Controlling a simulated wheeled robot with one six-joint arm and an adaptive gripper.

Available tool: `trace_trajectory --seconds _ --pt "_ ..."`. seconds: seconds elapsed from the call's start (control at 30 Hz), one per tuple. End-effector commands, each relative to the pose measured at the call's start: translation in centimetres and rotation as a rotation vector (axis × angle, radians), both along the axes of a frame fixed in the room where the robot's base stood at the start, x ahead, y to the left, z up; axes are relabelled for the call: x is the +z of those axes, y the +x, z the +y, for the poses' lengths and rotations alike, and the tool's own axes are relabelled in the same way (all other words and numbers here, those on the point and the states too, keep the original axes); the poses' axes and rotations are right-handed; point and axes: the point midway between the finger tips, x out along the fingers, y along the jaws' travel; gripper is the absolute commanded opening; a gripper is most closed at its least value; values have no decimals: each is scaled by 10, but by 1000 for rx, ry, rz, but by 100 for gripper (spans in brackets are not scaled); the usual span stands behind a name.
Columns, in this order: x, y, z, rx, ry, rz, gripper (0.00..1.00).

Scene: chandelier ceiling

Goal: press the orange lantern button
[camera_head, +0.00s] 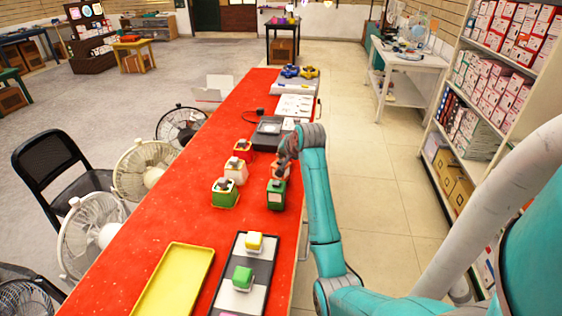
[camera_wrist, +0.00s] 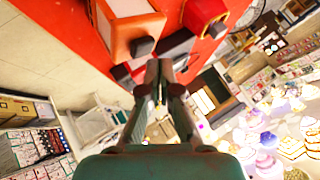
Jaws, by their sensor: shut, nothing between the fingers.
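The orange lantern (camera_head: 282,174) stands on the red table, behind a green lantern, partly hidden by my gripper. In the wrist view, the orange lantern (camera_wrist: 128,32) shows a pale panel in an orange frame, with a dark block (camera_wrist: 143,46) at its lower edge that looks like its button. My gripper (camera_head: 284,158) is over or beside this lantern; whether it touches cannot be told in the head view. In the wrist view, the fingers (camera_wrist: 159,68) are together and empty, just below the dark block in the picture, seemingly apart from it.
A green lantern (camera_head: 276,195) stands in front. A dark device (camera_head: 268,128) lies behind. A yellow tray (camera_head: 172,285) and block-bearing board (camera_head: 225,295) lie at the near end.

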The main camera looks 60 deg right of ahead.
Motion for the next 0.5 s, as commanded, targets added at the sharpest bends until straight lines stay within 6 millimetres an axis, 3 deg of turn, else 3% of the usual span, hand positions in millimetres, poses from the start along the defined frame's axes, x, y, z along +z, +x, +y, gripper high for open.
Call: trace_trajectory --seconds 0.5 --pt "-8 0 0 0 0 0 0"
